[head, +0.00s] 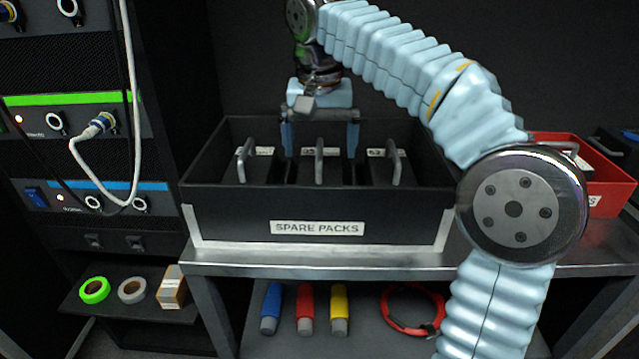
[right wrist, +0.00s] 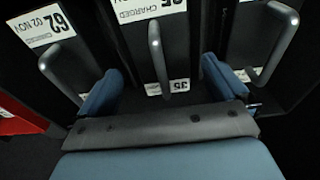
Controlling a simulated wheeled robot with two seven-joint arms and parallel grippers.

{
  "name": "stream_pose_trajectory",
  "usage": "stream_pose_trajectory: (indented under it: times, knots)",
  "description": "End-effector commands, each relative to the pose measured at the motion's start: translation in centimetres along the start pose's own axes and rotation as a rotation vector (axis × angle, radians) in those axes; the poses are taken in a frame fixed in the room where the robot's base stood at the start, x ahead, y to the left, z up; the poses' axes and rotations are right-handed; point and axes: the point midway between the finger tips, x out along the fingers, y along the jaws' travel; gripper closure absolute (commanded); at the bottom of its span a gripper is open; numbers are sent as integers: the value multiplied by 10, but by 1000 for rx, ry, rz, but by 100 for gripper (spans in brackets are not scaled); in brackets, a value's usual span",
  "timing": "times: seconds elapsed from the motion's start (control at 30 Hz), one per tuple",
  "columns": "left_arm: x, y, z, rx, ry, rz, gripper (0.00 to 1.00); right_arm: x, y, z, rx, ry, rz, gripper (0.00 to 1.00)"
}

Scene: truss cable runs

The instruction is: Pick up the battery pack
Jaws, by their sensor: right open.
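Several dark battery packs with grey handles stand in a black bin labelled SPARE PACKS (head: 230,208). The middle battery pack's handle (head: 319,166) stands below my right gripper (head: 320,152), which is open and points down into the bin. In the right wrist view, the middle handle (right wrist: 158,58) lies between the two blue fingers (right wrist: 160,88), apart from both. That pack carries white labels, one reading CHARGED. The left pack's handle (head: 243,160) and the right pack's handle (head: 392,162) stand to either side. My left gripper is out of view.
The bin stands on a metal shelf (head: 330,262). A red bin (head: 606,195) stands to its right. A rack (head: 60,150) with a white cable stands at left. Below are tape rolls (head: 95,290), coloured cylinders (head: 305,308) and a red cable loop (head: 400,328).

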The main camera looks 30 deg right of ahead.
Motion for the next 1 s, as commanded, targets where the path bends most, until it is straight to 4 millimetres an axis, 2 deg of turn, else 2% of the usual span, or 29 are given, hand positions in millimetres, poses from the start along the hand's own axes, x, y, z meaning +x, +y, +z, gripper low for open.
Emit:
stream_pose_trajectory:
  times: [0.17,0.47,0.73,1.0]
  knots:
    - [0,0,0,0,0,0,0,14,0,1,1,0,-1,0]
    - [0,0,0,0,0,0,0,57,0,5,1,-1,1,0]
    - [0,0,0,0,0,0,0,62,-1,5,1,1,-1,0]
    - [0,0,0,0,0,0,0,62,-1,5,0,1,-1,40]
